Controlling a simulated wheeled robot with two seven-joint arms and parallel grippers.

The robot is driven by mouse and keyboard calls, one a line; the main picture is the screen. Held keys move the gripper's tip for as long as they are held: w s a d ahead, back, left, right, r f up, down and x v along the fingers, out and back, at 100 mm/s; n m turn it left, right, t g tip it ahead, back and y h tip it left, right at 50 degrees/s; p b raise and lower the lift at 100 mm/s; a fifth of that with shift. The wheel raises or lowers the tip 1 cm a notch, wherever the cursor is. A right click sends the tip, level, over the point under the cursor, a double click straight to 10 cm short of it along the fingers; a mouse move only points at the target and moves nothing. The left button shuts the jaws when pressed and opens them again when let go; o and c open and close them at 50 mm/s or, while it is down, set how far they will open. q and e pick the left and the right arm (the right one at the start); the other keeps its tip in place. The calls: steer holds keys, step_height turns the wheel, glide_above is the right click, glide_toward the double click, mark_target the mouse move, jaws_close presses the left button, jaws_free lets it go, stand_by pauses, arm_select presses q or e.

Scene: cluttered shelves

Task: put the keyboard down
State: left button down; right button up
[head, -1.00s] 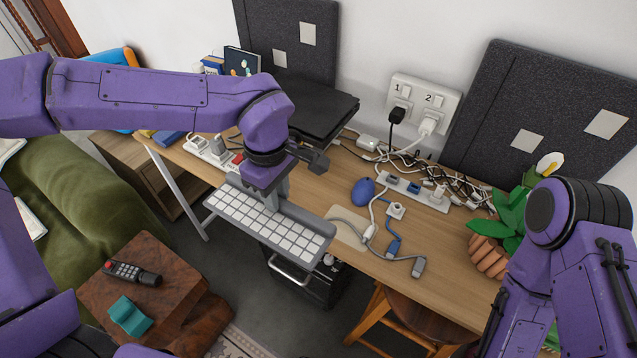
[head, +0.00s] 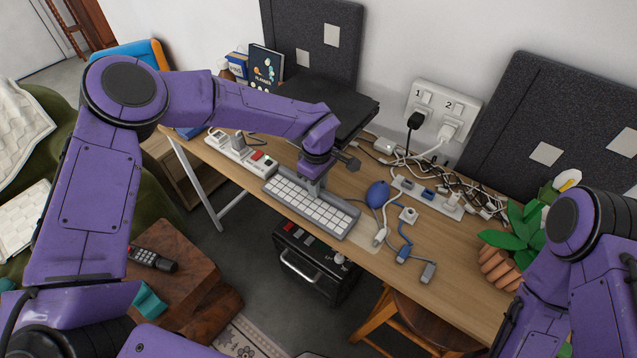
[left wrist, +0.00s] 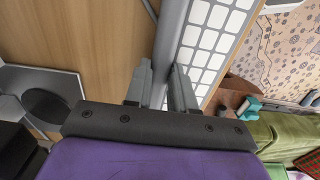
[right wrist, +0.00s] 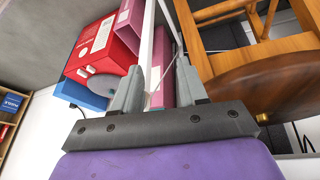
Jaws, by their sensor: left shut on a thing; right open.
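The keyboard (head: 318,212), grey with white keys, is along the front edge of the wooden desk (head: 445,285) in the head view. It lies over the desk top there; I cannot tell whether it rests on the wood or hovers just above it. My left gripper (head: 313,186) is shut on the keyboard's back edge, and its fingers (left wrist: 160,88) straddle that edge in the left wrist view, where the keyboard (left wrist: 208,45) fills the upper middle. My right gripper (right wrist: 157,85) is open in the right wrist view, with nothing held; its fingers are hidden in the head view.
A black laptop-like slab (head: 330,105) is behind. A potted plant (head: 512,240) stands at right.

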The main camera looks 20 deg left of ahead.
arm_select(q)
steer(key=shift+f, duration=0.1)
steer(key=c, duration=1)
jaws_free()
steer(key=shift+o, duration=0.2)
step_height(320, 180, up, 12)
